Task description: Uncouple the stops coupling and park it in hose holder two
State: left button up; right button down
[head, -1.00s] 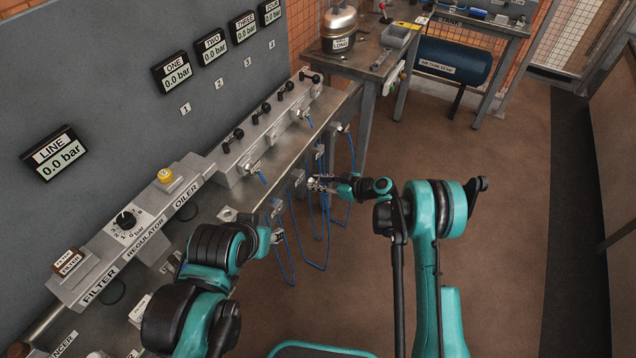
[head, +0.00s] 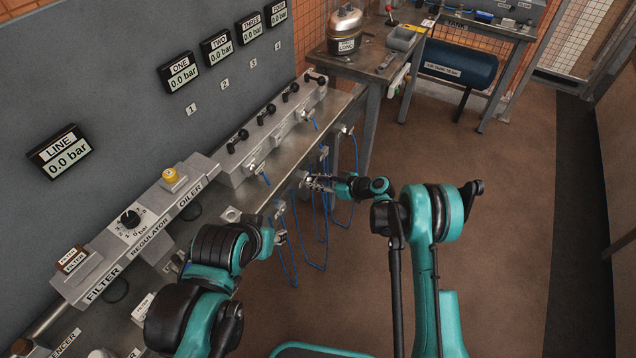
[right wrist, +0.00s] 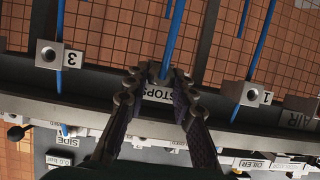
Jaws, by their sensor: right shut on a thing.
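In the right wrist view my right gripper (right wrist: 160,85) is shut, its fingers around the end of a blue hose (right wrist: 172,40). A STOPS label (right wrist: 160,94) shows between the fingers; the coupling is mostly hidden by them. Holder blocks marked 3 (right wrist: 50,54) and 1 (right wrist: 252,95) stand on either side; holder two is not readable, the gripper covers that middle area. In the head view my right gripper (head: 318,183) is at the hanging hoses by the bench's front edge. My left gripper (head: 281,238) is small beside the bench edge, its jaws unclear.
Blue hoses (head: 325,250) hang in loops below the bench (head: 235,200). A valve block with black levers (head: 270,125) stands on it, and the gauges read 0.0 bar. A block labelled AIR (right wrist: 300,115) is at the right in the wrist view. The brown floor (head: 500,230) is clear.

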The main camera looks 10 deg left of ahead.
jog(key=shift+w+a, duration=0.1)
jog(key=shift+a, duration=0.15)
jog(key=c, duration=1.2)
grip_release()
jog(key=shift+d, duration=0.15)
jog(key=v, duration=1.2)
